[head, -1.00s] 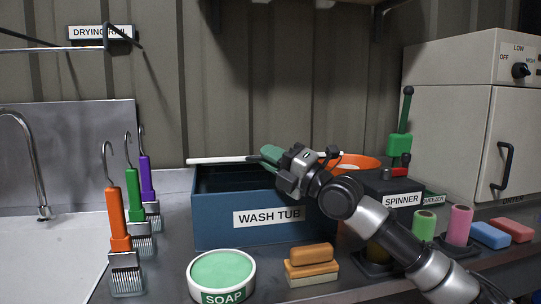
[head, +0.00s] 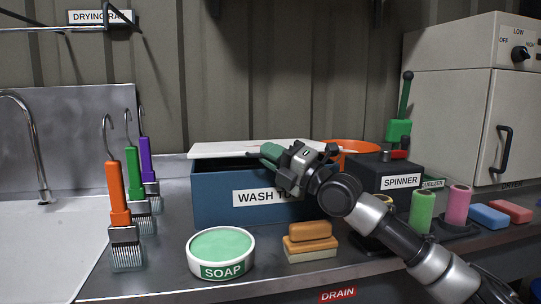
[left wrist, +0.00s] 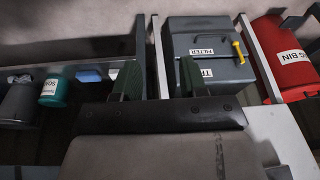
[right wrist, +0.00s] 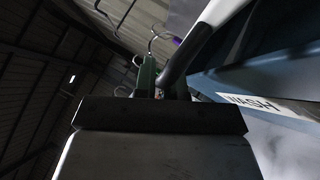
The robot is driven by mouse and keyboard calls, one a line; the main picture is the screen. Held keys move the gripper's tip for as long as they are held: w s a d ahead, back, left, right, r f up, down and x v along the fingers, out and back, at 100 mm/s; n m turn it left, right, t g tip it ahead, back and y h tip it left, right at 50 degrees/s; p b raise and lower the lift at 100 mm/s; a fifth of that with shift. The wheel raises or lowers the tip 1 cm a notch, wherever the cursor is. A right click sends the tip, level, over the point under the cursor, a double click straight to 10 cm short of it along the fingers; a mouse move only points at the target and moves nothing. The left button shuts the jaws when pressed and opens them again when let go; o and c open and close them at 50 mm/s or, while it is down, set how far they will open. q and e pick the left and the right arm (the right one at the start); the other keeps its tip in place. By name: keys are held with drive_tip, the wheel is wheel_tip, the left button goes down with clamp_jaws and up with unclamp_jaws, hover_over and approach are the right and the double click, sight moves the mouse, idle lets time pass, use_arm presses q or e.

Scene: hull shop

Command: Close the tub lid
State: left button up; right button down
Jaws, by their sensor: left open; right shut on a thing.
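The blue wash tub (head: 215,200) stands on the dark counter. Its white lid (head: 230,149) lies tilted above the opening, with a dark gap below its front edge. My right gripper (head: 270,153) is at the lid's front edge, shut on it; the exact contact is hard to see. In the right wrist view, the right gripper (right wrist: 162,82) has a pale edge and the tub's label (right wrist: 255,104) close by. My left gripper (left wrist: 160,78) is open and empty in the left wrist view, away from the tub. It is not in the head view.
A soap dish (head: 221,250) and an orange brush block (head: 310,238) stand in front of the tub. A grey filter box (left wrist: 210,55) and red bin (left wrist: 285,60) lie ahead of my left gripper.

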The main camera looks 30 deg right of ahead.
drive_tip(key=c, duration=1.5)
unclamp_jaws()
drive_tip(key=shift+s, duration=0.1)
drive_tip(key=shift+s+d+f, duration=0.15)
drive_tip(key=shift+s+f, duration=0.05)
use_arm(q)
drive_tip(key=w+d+r+t+h+b, duration=0.25)
drive_tip(key=w+d+t+b, duration=0.2)
drive_tip(key=w+t, duration=0.5)
drive_tip(key=w+d+r+t+h+b, duration=0.1)
drive_tip(key=w+r+t+h+b, duration=0.1)
drive_tip(key=r+t, duration=0.5)
drive_tip(key=shift+w+d+r+m+b, duration=0.35)
drive_tip(key=shift+w+r+b, duration=0.3)
drive_tip(key=shift+r, duration=0.8)
use_arm(e)
drive_tip(key=shift+v, duration=5.05)
